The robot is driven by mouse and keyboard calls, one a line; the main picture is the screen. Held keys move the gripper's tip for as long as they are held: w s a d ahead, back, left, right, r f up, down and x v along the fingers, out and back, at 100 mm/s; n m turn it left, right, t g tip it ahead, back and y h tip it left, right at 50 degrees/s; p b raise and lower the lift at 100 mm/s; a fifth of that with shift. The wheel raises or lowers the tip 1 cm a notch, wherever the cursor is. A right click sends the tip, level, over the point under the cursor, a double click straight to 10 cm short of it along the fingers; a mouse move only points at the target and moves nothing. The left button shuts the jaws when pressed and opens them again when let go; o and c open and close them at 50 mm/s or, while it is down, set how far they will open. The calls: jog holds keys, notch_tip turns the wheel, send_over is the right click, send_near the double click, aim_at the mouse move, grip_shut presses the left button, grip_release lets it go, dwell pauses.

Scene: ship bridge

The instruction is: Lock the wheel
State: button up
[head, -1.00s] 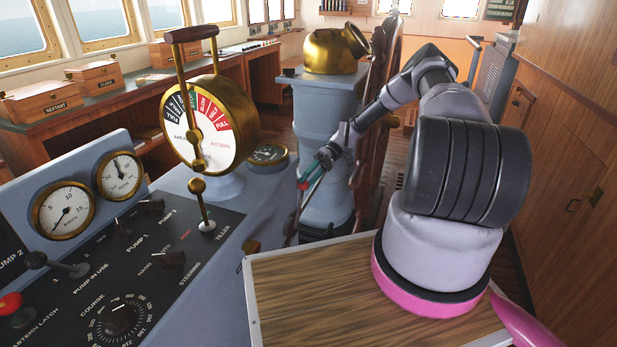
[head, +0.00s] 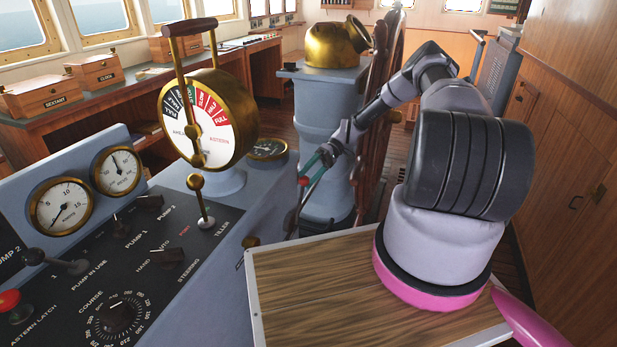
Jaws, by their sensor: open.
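The ship's wheel (head: 386,105) is wooden and stands upright behind my arm, seen nearly edge-on. A thin lever with a red knob (head: 303,181) rises from the right side of the grey console, left of the wheel. My gripper (head: 316,166) is at the far end of my arm, just above and right of the red knob. It is open, but its fingers are small and dark, and I cannot tell whether they touch the knob. The lower part of the wheel is partly hidden by my arm.
The brass engine telegraph (head: 207,122) stands on the grey console, with a small brass-knobbed lever (head: 196,182) before it. A brass binnacle (head: 333,48) tops a grey pedestal (head: 323,108) behind my gripper. The wooden cabinet wall (head: 570,150) bounds the right side.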

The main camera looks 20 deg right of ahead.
jog(key=v, duration=0.7)
jog(key=shift+d, duration=0.25)
jog(key=shift+w+r, duration=0.1)
jog(key=shift+r, duration=0.1)
jog(key=s+a+r+m+t+h, duration=0.1)
jog(key=s+r+t+h, duration=0.15)
jog(key=r, duration=0.85)
jog(key=s+a+r+m+t+h, duration=0.1)
jog(key=s+a+r+h, duration=0.15)
jog(key=r, duration=0.85)
jog(key=s+r+m+t+h, duration=0.2)
jog(key=s+r+h, duration=0.1)
jog(key=r, duration=0.8)
jog(key=s+r+m+t, duration=0.2)
jog(key=s+r, duration=0.2)
jog(key=s, duration=0.4)
jog(key=s+r+m+t+h, duration=0.1)
jog(key=s+r+m+t, duration=0.1)
jog(key=s, duration=0.5)
jog(key=s+r+m+t, duration=0.2)
jog(key=s+r+t, duration=0.2)
jog(key=s+r, duration=0.3)
jog(key=shift+s+a, duration=0.3)
jog(key=shift+s, duration=0.5)
